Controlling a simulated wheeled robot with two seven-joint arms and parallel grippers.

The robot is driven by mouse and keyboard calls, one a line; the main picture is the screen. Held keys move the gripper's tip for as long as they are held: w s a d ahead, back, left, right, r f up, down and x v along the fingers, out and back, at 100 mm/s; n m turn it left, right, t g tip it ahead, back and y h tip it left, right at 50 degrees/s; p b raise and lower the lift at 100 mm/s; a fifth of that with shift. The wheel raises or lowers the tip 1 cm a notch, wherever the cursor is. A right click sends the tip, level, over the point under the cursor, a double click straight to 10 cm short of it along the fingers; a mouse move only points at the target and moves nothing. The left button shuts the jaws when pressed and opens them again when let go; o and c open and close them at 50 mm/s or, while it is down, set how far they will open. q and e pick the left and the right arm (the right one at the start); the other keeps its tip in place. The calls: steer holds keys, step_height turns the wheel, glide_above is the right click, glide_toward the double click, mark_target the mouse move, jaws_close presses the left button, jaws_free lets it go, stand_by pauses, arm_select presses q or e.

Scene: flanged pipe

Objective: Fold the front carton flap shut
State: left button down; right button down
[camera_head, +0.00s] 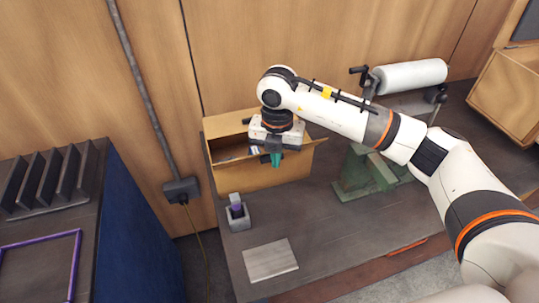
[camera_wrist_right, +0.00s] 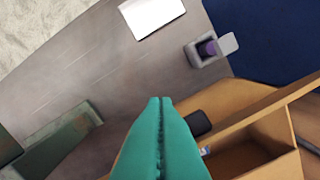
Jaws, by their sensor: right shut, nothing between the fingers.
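The open carton (camera_head: 240,178) stands on the bench against the wooden wall; its inside shows in part, with some small contents. In the right wrist view, its tan front side (camera_wrist_right: 232,98) and a long top edge lie beside the fingers. I cannot clearly tell the front flap from the front wall. My right gripper (camera_head: 276,160) is over the carton's front edge, its teal fingers pointing down, shut and empty. The fingertips (camera_wrist_right: 160,102) are pressed together in the right wrist view. Whether they touch the cardboard is unclear. My left gripper is out of view.
A grey holder with a purple item (camera_head: 237,213) and a pale plate (camera_head: 270,261) sit in front of the carton. A green stand (camera_head: 366,172) and a white roll (camera_head: 410,76) are to the right. The bench's front middle is clear.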

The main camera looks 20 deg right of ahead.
steer(key=shift+w+a+b, duration=0.1)
steer(key=shift+w+b, duration=1.1)
steer(key=shift+w, duration=1.5)
steer(key=w+b, duration=0.1)
steer(key=w, duration=0.3)
steer(key=shift+w+a, duration=0.1)
steer(key=shift+w, duration=0.15)
step_height(320, 180, up, 8)
steer(key=p, duration=0.4)
steer(key=shift+f, duration=0.1)
